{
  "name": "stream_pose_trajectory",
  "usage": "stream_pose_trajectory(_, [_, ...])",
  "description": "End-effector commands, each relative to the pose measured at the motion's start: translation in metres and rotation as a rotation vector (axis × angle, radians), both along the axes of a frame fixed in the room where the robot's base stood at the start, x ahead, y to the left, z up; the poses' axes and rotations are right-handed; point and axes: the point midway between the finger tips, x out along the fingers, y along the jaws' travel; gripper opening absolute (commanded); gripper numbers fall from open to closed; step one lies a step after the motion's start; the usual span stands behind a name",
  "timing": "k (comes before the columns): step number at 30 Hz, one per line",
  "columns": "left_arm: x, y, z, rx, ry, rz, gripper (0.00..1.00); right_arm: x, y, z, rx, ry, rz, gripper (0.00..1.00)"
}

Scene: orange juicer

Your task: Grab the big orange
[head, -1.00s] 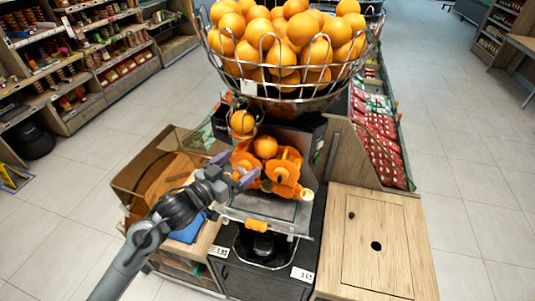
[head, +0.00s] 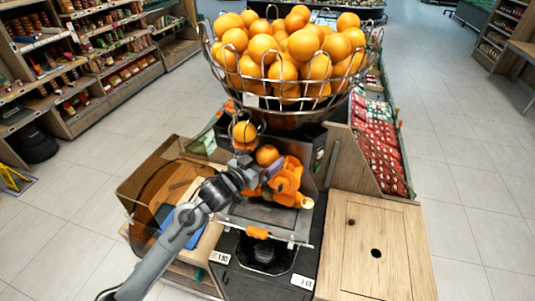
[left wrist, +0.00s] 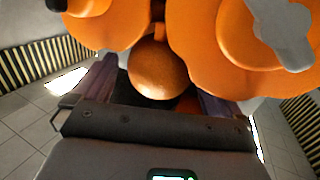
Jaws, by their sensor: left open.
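The orange juicer (head: 286,182) stands in the middle of the head view. One round orange (head: 267,155) sits at its front, just beyond my left gripper (head: 262,177). Another orange (head: 244,132) sits higher, in the wire feed. In the left wrist view, a round orange (left wrist: 158,70) lies ahead, between the two purple fingers in the picture. My left gripper is open. I cannot tell whether the fingers touch that orange. Large orange juicer parts (left wrist: 205,45) fill the top of that view. The right gripper is not in view.
A wire basket (head: 262,102) full of oranges stands above the juicer. A clear-sided bin (head: 150,190) is at left. A wooden counter (head: 385,250) is at right, with red packages (head: 378,150) behind it. The tray (head: 262,215) lies below the juicer front.

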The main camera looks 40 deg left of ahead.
Motion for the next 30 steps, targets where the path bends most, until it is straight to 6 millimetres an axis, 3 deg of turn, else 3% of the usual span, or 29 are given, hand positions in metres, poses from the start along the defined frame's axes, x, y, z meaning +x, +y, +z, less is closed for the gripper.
stream_pose_trajectory(9, [0.0041,0.0001,-0.0008,0.0,0.001,0.001,1.0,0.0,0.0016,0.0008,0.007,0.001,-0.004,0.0])
stream_pose_trajectory(21, [0.0039,0.0001,-0.0007,0.0,0.001,0.001,0.39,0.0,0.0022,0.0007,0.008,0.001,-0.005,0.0])
stream_pose_trajectory(30, [0.004,0.0002,0.0011,0.0,-0.002,0.001,0.39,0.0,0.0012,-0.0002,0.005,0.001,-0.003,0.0])
